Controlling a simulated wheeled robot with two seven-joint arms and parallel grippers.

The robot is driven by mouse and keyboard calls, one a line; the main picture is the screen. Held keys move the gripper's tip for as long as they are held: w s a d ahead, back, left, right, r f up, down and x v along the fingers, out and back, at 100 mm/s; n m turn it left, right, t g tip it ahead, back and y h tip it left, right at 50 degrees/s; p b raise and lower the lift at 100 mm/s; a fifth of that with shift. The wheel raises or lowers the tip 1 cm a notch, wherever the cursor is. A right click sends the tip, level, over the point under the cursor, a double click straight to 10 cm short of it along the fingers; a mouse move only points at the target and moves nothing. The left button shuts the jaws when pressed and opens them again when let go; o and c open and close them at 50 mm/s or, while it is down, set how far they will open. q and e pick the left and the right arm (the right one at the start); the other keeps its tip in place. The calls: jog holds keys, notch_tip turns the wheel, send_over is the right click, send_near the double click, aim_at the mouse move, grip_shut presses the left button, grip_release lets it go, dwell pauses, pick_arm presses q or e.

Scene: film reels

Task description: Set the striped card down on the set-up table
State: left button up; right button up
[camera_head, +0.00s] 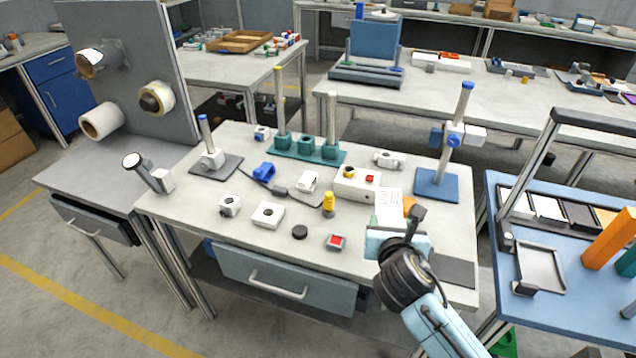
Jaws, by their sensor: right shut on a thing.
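A small white card with thin grey lines (388,203) shows just beyond my right gripper (404,215), over the right part of the central grey-topped table (190,238). My right gripper is shut on the card. Its body and wrist hide the fingertips and the lower part of the card. An orange piece shows beside the card, partly hidden by the gripper. I cannot tell whether the card touches the tabletop. My left gripper is out of view.
A white box with a red button (352,184) stands just left of the card. A yellow bottle (329,204), a red-topped block (336,242) and a blue-based post (437,186) are near. A dark mat (452,272) lies at the right front.

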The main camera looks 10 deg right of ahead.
jog(key=f, duration=0.3)
jog(key=d+f+m+h+b, duration=0.1)
jog(key=f, duration=0.2)
jog(key=f+m+g+h+b, duration=0.1)
jog(key=f, duration=0.2)
jog(key=shift+w+d+f, duration=0.15)
jog(key=shift+d+f, duration=0.2)
jog(key=shift+f, duration=0.05)
jog(key=shift+f+b, duration=0.85)
jog(key=shift+f, duration=1.4)
jog(key=shift+f, duration=0.2)
jog(key=o, duration=1)
jog(key=shift+r, duration=0.1)
